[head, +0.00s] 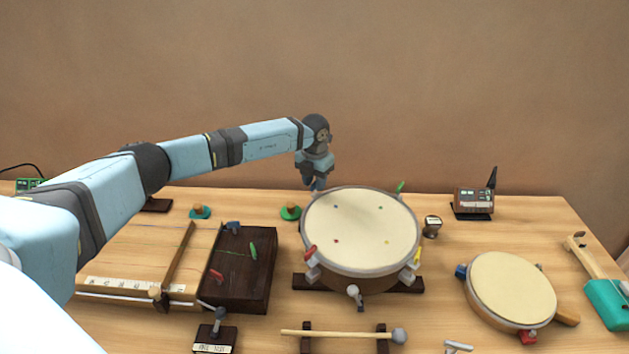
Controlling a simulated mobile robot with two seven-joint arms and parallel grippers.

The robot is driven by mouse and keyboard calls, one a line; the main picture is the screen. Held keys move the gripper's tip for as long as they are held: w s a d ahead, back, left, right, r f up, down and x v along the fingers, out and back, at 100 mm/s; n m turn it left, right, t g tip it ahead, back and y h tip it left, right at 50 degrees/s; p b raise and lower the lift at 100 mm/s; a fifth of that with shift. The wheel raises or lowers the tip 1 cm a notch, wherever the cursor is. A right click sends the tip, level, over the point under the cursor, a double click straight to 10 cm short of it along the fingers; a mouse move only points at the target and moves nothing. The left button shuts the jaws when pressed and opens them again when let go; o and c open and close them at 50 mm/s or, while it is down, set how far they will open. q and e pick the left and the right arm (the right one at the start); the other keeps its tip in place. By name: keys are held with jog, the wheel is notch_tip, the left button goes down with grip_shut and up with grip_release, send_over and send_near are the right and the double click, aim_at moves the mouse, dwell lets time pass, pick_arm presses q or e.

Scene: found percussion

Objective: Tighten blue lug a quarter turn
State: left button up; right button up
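The large drum (362,235) stands on a dark stand in the middle of the table, with a cream head and coloured dots near its rim. A red lug (310,251), a yellow lug (418,255) and a green lug (400,187) show around its rim. A blue dot lies on the head at the far left. My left gripper (318,186) points down at the far-left rim beside that dot. The blue lug there is hidden or cannot be told apart from the gripper. The finger gap is too small to judge. My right gripper is out of view.
A smaller drum (512,288) with blue and red lugs lies at the right. A dark wooden box (243,270) stands left of the large drum. A mallet (345,334) rests in front. A small device (473,201) stands at the back right.

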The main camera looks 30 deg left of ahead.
pick_arm(q)
notch_tip(320, 180, up, 14)
jog(key=shift+b, duration=0.3)
jog(key=shift+f, duration=0.1)
dwell(0.5)
